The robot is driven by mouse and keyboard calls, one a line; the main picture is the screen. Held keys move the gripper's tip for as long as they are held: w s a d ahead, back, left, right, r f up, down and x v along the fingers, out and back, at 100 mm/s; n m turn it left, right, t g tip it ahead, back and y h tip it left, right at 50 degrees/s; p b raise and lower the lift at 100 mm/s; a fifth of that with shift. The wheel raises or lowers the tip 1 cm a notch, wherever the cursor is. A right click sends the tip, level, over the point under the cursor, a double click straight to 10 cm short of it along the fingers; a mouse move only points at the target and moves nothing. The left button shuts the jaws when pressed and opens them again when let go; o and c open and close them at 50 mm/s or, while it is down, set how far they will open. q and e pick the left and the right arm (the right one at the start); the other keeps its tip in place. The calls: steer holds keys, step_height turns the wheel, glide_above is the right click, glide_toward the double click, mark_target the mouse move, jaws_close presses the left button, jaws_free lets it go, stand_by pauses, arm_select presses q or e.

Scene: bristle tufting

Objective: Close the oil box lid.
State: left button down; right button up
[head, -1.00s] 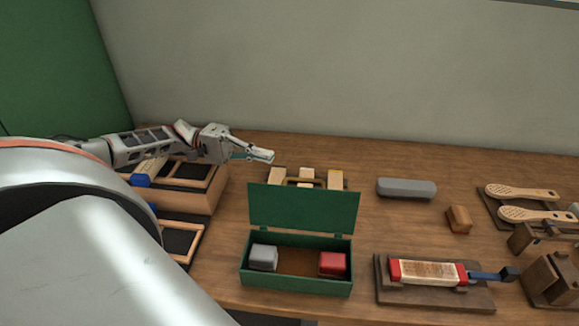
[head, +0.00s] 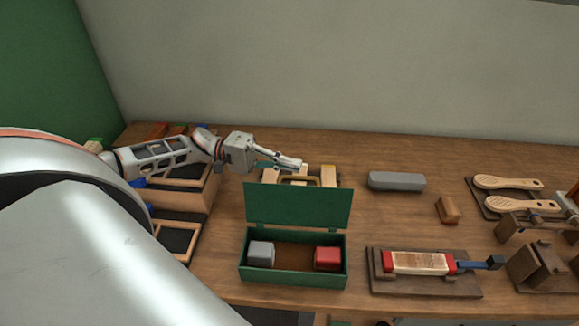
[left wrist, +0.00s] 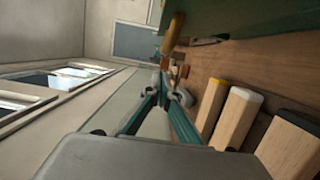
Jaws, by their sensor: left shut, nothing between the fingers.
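The green oil box (head: 290,279) stands open near the table's front edge. Its lid (head: 297,205) stands up along the back side, and a grey block (head: 261,254) and a red block (head: 328,258) sit inside. My left gripper (head: 297,164) is shut and empty, behind the raised lid and a little above it in the head view. In the left wrist view the gripper's fingers (left wrist: 165,92) reach forward, and green surface that looks like the lid (left wrist: 245,18) fills the top right. My right gripper is not in view.
Pale wooden blocks (head: 328,175) stand just behind the lid, close to the left gripper. A grey bar (head: 396,181) and a small brown block (head: 447,210) lie right. A red-ended brush (head: 418,263) rests on a board before them. Wooden trays (head: 178,199) stand left.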

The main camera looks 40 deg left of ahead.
arm_select(q)
steer(key=shift+s+d+p, duration=0.15)
steer(key=shift+s+d, duration=0.15)
steer(key=shift+s, duration=0.2)
steer(key=shift+s+d+p, duration=0.15)
steer(key=shift+s+d, duration=0.15)
steer(key=shift+s, duration=0.2)
